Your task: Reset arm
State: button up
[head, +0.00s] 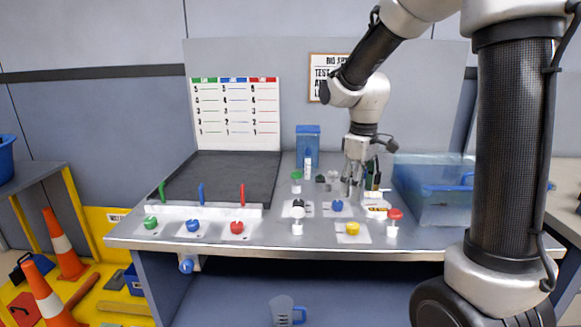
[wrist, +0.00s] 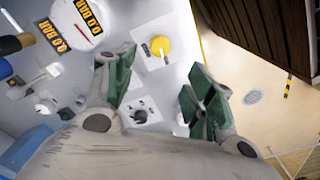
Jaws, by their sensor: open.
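My gripper (head: 361,188) hangs from my arm above the right-middle part of the metal workbench (head: 270,248) in the head view, pointing down. In the wrist view its two green-padded fingers (wrist: 162,88) are spread apart with nothing between them. A yellow knob (wrist: 160,46) on a white plate shows beyond the fingers there. It also shows in the head view (head: 352,228), near the bench's front edge. A round gauge (wrist: 82,18) with "0.0 BAR" labels is at the upper left of the wrist view. The gripper partly hides small items behind it in the head view.
Green (head: 150,222), blue (head: 193,225) and red (head: 237,227) knobs line the bench's front left. A translucent blue tank (head: 420,205) stands right of the gripper. A blue box (head: 308,138) is behind. A clear jug (head: 283,311) is below. Cones (head: 70,258) stand at left.

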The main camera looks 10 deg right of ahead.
jog(key=s+d+r+m+t, duration=0.2)
jog(key=s+r+m, duration=0.1)
jog(key=s, duration=0.7)
jog(key=s+d+r+m+t, duration=0.2)
jog(key=s+r+m, duration=0.2)
jog(key=s, duration=0.6)
jog(key=shift+v, duration=0.95)
